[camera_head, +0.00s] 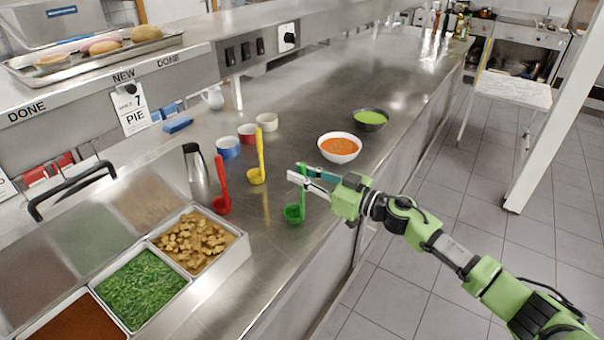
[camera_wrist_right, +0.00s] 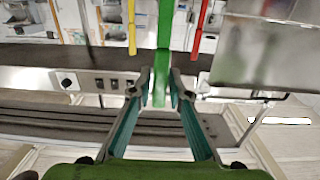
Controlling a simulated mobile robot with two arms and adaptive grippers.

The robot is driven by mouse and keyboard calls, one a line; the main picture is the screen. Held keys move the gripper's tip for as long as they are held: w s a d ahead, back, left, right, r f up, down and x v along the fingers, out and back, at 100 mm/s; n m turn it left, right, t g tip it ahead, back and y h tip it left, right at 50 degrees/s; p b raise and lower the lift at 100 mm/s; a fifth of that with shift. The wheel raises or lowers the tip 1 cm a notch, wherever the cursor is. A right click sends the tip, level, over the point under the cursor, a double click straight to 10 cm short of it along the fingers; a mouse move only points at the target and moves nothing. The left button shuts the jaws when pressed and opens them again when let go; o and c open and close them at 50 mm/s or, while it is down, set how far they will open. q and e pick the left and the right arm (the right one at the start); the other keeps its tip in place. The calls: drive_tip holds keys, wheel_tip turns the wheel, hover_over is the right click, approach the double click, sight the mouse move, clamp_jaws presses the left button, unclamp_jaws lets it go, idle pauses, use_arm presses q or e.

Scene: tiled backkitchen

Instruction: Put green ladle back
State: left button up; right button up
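The green ladle (camera_head: 294,213) is upright at the front edge of the counter, its bowl low and its handle pointing up. I cannot tell whether its bowl touches the counter. My right gripper (camera_head: 301,173) is at the upper handle, with one finger on each side. In the right wrist view, the green handle (camera_wrist_right: 164,55) runs between the fingertips (camera_wrist_right: 161,88), which look closed on it. A yellow ladle (camera_head: 257,172) and a red ladle (camera_head: 222,203) stand to the left of it. My left gripper is not in view.
Food trays with chopped greens (camera_head: 141,288) and brown pieces (camera_head: 193,242) are at front left. An orange soup bowl (camera_head: 339,148) and a green soup bowl (camera_head: 370,118) stand behind the gripper. Small cups (camera_head: 228,147) and a metal jug (camera_head: 195,168) are farther back. An overhead shelf (camera_head: 190,52) runs along the counter.

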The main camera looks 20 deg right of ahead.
idle(0.3)
drive_tip(key=shift+r, duration=0.2)
drive_tip(key=shift+b+v, duration=1.6)
drive_tip(key=shift+v, duration=4.4)
drive_tip(key=shift+d, duration=0.1)
